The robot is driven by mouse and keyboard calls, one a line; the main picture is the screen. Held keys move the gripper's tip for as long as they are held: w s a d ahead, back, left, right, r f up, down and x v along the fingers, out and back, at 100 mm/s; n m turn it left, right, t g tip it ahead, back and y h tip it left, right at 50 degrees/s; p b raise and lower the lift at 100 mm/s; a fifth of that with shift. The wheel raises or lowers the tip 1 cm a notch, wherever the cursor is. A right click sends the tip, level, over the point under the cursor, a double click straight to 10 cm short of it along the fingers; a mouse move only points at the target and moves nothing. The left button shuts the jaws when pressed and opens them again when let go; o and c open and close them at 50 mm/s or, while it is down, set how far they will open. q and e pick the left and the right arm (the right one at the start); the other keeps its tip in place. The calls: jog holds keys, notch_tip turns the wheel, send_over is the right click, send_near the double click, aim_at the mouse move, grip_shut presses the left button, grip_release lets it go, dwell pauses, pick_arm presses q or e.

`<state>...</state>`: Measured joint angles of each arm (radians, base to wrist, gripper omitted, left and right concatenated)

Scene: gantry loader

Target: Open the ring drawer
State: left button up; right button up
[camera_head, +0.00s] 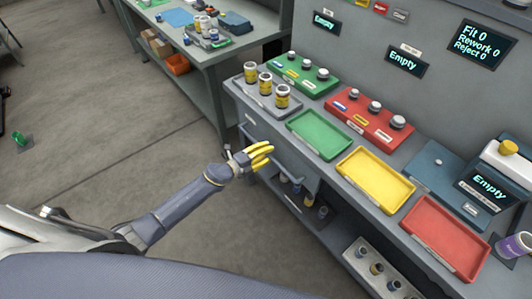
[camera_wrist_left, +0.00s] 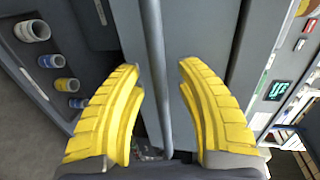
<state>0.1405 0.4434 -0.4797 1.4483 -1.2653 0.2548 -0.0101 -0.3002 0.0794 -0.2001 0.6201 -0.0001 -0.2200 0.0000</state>
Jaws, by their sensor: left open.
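My left gripper (camera_head: 262,155) has yellow fingers and is at the front of the grey counter, just below the trays. In the left wrist view, the two yellow fingers of my left gripper (camera_wrist_left: 160,66) are spread apart. A long grey bar (camera_wrist_left: 153,35), which looks like a drawer handle, runs between them with gaps visible on both sides. The bar's front end (camera_head: 291,203) also shows below the counter edge in the head view. The gripper and arm hide part of the drawer front, and I cannot tell whether the drawer is fully shut. My right gripper is out of view.
The counter holds a green tray (camera_head: 318,135), a yellow tray (camera_head: 376,179) and a red tray (camera_head: 437,240). A grey rack of yellow-labelled jars (camera_head: 281,97) stands at its left end. A lower shelf carries more jars. Open floor lies left of the counter.

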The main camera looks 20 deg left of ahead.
pick_arm(q)
jog(key=shift+c, duration=0.2)
grip_shut()
dwell(0.4)
